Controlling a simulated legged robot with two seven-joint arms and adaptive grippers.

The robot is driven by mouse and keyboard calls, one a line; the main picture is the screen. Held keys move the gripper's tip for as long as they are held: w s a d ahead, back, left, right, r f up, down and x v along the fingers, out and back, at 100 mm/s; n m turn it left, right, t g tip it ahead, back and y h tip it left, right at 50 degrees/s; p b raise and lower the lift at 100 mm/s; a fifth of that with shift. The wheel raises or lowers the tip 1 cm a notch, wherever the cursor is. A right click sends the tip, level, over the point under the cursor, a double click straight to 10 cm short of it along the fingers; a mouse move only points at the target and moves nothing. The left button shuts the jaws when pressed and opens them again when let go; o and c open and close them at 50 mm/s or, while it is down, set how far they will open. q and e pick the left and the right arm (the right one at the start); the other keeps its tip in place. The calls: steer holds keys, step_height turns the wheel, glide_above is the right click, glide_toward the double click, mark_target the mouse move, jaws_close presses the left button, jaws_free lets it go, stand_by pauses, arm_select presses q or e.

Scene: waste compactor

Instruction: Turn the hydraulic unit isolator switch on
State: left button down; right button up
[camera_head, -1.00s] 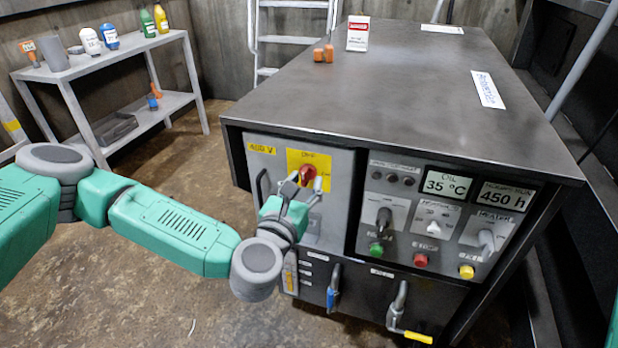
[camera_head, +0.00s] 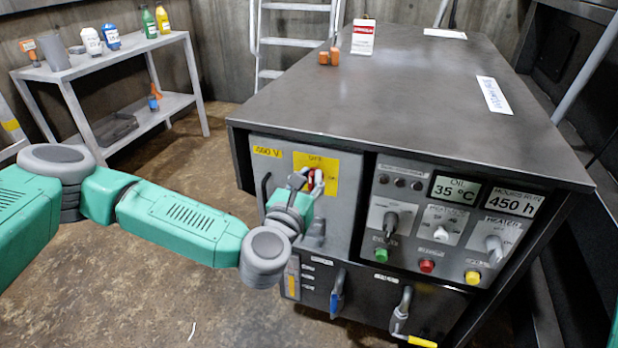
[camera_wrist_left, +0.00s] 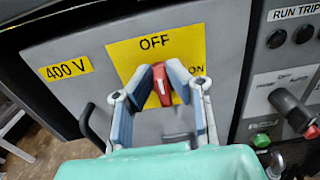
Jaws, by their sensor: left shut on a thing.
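The isolator switch is a red rotary handle (camera_wrist_left: 161,85) on a yellow plate (camera_wrist_left: 118,52) marked OFF at the top and ON at the right. In the left wrist view the handle stands nearly upright, pointing toward OFF. My left gripper (camera_wrist_left: 160,76) is shut on the handle, one finger on each side. In the head view the gripper (camera_head: 307,178) covers much of the red handle (camera_head: 316,176) and the yellow plate (camera_head: 329,163) shows around it. My right gripper is not in view.
Right of the switch is a control panel with a black selector (camera_head: 390,222), a green button (camera_head: 381,255), a red button (camera_head: 427,265) and a yellow button (camera_head: 472,278). A black door handle (camera_wrist_left: 88,124) is left of my gripper. Valve levers (camera_head: 337,292) sit below.

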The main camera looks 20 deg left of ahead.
arm_select(q)
steer(key=shift+s+d+m+p, duration=0.15)
steer(key=shift+m+p, duration=0.15)
steer(key=shift+m, duration=0.35)
steer(key=shift+w+d+m+p, duration=0.15)
steer(key=shift+m+p, duration=0.1)
steer(key=shift+m, duration=0.4)
steer(key=shift+s+d+f+m+p, duration=0.15)
steer(key=shift+f+m+p, duration=0.55)
steer(key=shift+m, duration=1.85)
steer(key=shift+d+f+m+p, duration=0.1)
steer(key=shift+d+m+p, duration=0.15)
steer(key=shift+m+p, duration=1.65)
steer(key=shift+s+d+f+m+p, duration=0.1)
steer(key=shift+d+f+m+p, duration=0.2)
steer(key=shift+m, duration=2.85)
steer(key=shift+a+f, duration=0.1)
steer(key=shift+f, duration=0.05)
steer(key=c, duration=1.6)
jaws_free()
steer(key=shift+w, duration=0.1)
steer(key=shift+r, duration=0.2)
